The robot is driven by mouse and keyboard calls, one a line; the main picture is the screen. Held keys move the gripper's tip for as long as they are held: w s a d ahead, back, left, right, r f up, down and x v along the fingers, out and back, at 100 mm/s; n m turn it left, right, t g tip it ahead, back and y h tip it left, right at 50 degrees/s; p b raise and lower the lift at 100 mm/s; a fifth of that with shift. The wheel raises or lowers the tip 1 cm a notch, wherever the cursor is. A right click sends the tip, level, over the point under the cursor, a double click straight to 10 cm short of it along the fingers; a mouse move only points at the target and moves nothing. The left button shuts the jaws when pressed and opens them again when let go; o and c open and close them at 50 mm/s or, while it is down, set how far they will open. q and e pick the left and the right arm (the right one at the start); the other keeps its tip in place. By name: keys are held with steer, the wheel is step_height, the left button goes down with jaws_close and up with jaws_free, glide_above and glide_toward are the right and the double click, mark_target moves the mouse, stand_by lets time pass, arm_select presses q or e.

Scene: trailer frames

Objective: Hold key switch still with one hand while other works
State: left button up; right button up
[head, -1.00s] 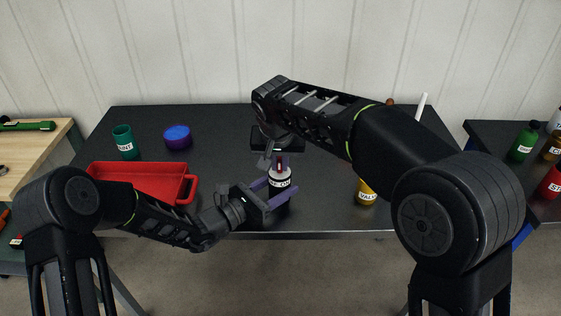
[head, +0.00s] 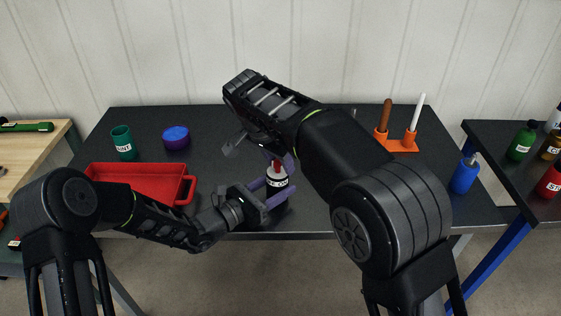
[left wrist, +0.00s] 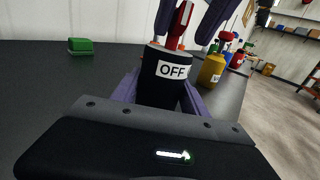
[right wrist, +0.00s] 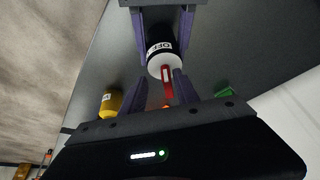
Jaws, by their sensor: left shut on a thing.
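The key switch (head: 277,182) is a dark upright cylinder with a white top and a red key (left wrist: 180,26). Its label in the left wrist view reads OFF (left wrist: 173,71). My left gripper (head: 271,191) is shut on the switch body, a purple finger on each side, near the table's front edge. My right gripper (right wrist: 168,90) is above it, its fingers apart on either side of the red key (right wrist: 167,85), with gaps visible. Whether a finger touches the key I cannot tell. In the head view my right arm partly hides this gripper.
A red tray (head: 187,199), a teal cup (head: 122,143) and a blue bowl (head: 176,137) are left on the dark table. An orange holder (head: 401,146) and blue bottle (head: 464,176) are right.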

arm_select(q)
steer(key=shift+s+d+f, duration=0.1)
arm_select(e)
steer(key=v, duration=0.7)
steer(key=shift+r, duration=0.1)
arm_select(q)
steer(key=o, duration=1.6)
steer(key=v, duration=1.2)
